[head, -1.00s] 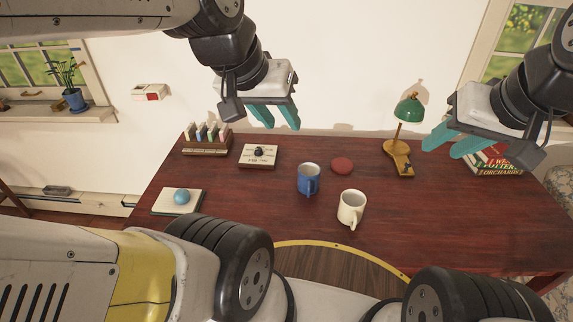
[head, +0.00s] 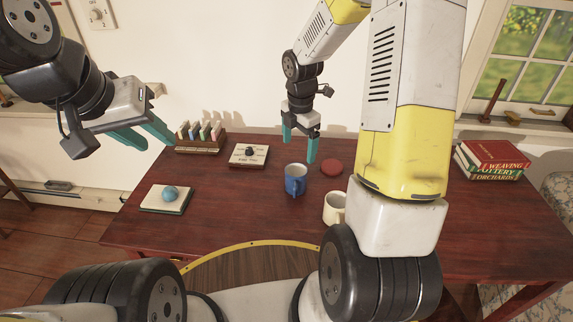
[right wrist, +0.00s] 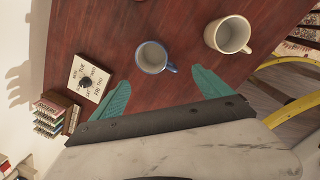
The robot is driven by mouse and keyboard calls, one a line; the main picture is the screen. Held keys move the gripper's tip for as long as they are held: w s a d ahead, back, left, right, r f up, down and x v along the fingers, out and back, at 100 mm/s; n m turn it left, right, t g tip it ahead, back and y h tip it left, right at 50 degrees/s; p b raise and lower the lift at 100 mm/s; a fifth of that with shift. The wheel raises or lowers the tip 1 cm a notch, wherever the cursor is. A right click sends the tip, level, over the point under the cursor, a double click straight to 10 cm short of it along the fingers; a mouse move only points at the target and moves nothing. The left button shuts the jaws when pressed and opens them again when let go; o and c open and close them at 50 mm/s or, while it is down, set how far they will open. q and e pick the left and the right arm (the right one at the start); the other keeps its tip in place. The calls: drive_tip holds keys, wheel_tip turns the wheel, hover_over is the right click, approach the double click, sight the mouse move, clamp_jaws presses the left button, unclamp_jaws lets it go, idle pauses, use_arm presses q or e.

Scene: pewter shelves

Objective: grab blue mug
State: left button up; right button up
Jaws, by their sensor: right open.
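My right gripper (head: 299,146) is open and empty, fingers pointing down, just behind and above the mug in the head view. Both teal fingers show in the right wrist view (right wrist: 160,88), apart from the mug. My left gripper (head: 145,134) is open and empty, held at the left above the table's far left side.
A cream mug (head: 335,208) stands close to the right of the blue mug.

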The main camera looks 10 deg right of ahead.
sight(295, 178)
drive_tip(key=w+f+n, duration=0.1)
drive_tip(key=f, duration=0.4)
drive_tip(key=w+f+n, duration=0.1)
drive_tip(key=f+n, duration=0.1)
drive_tip(key=f, duration=0.3)
drive_tip(key=f+n+g, duration=0.1)
drive_tip(key=f, duration=0.5)
drive_tip(key=shift+w+n, duration=0.4)
drive_tip(key=c, duration=1.8)
drive_tip(key=shift+r, duration=0.1)
